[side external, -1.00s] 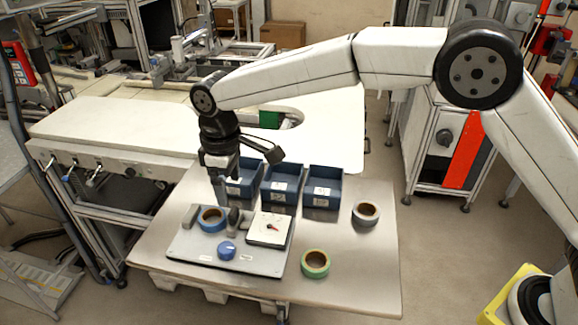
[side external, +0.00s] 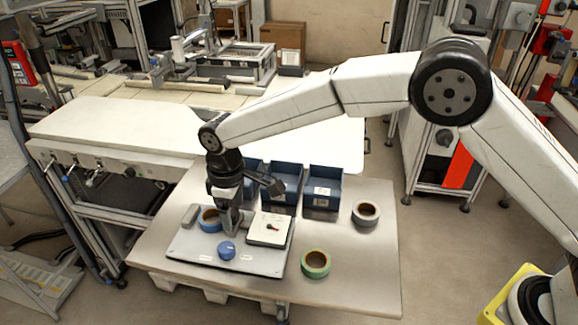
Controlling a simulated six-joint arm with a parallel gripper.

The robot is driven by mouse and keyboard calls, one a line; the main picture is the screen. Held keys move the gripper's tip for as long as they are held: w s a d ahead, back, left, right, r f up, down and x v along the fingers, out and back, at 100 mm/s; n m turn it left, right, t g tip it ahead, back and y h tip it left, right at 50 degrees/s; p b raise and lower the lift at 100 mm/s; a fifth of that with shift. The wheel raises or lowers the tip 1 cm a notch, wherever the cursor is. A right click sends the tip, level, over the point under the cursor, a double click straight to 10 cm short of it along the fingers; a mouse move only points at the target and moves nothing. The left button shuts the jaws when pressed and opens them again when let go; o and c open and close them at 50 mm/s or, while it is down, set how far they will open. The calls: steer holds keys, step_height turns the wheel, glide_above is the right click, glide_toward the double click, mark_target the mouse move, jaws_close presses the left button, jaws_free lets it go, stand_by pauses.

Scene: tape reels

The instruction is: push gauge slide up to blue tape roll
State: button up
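The gauge is a light grey plate (side external: 193,256) with a blue knob (side external: 227,250) at its front and a white dial box (side external: 266,236) at its right. The blue tape roll (side external: 208,222) lies on the plate beside a grey block (side external: 190,214) on its left. My gripper (side external: 231,229) is low over the plate, between the roll and the dial box. It hides the roll's right side and most of the dark slide. Whether its fingers touch the slide, or are open or shut, is unclear.
Blue bins (side external: 322,188) stand behind the gauge, close to my wrist. The table's front right is clear.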

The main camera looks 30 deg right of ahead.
jaws_close()
steer(key=shift+w+a+r, duration=0.1)
steer(key=shift+w+a, duration=1.05)
steer(key=shift+o, duration=0.2)
jaws_free()
step_height(320, 180, up, 8)
stand_by(0.5)
